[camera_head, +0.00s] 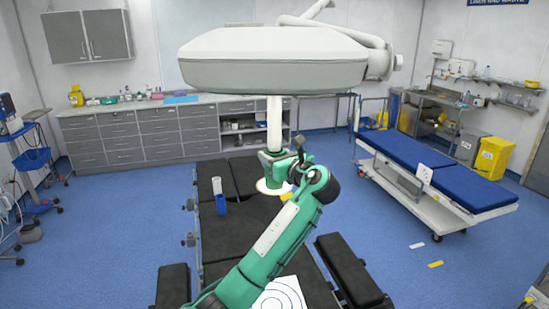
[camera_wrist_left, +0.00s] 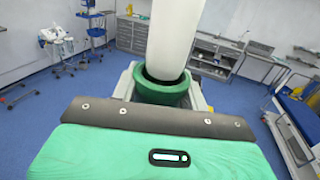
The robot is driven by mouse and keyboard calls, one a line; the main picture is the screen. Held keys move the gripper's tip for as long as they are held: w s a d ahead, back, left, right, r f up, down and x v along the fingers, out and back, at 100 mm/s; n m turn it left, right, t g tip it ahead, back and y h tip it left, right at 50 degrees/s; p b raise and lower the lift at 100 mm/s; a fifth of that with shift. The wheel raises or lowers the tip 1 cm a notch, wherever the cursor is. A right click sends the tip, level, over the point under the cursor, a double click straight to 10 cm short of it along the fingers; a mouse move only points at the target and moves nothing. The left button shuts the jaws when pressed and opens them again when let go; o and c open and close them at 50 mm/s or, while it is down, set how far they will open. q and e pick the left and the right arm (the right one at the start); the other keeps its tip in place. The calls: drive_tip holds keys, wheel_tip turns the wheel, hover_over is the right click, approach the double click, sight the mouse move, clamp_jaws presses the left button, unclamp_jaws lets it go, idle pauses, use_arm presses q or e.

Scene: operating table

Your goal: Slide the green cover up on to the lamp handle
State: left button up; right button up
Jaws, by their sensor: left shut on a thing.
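The white lamp handle (camera_head: 274,122) hangs straight down from the underside of the big lamp head (camera_head: 275,62). It also shows in the left wrist view (camera_wrist_left: 174,40). My left gripper (camera_head: 272,160) is at the handle's lower end, shut on the green cover. The cover shows best in the left wrist view (camera_wrist_left: 162,95) as an upright green cup with a dark inside. The handle's lower end appears to be inside the cup's rim, and the rim seems to surround it. How deep it sits is hidden. My right gripper is out of view.
The black operating table (camera_head: 240,235) lies below, with a white cup (camera_head: 217,186), a blue cup (camera_head: 221,205), a white round dish (camera_head: 266,187) and a yellow item (camera_head: 287,197). A blue-topped stretcher (camera_head: 405,150) stands right.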

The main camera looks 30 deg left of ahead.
sight(279, 123)
use_arm(q)
drive_tip(key=shift+r, duration=1.2)
drive_tip(key=shift+r, duration=1.45)
drive_tip(key=shift+r, duration=2.35)
drive_tip(key=o, duration=1.3)
drive_tip(key=shift+d, duration=0.1)
drive_tip(key=shift+s+d+f+b, duration=0.15)
drive_tip(key=shift+d+b, duration=0.15)
drive_tip(key=shift+b, duration=0.05)
drive_tip(key=shift+b+v, duration=3)
drive_tip(key=shift+v, duration=3.55)
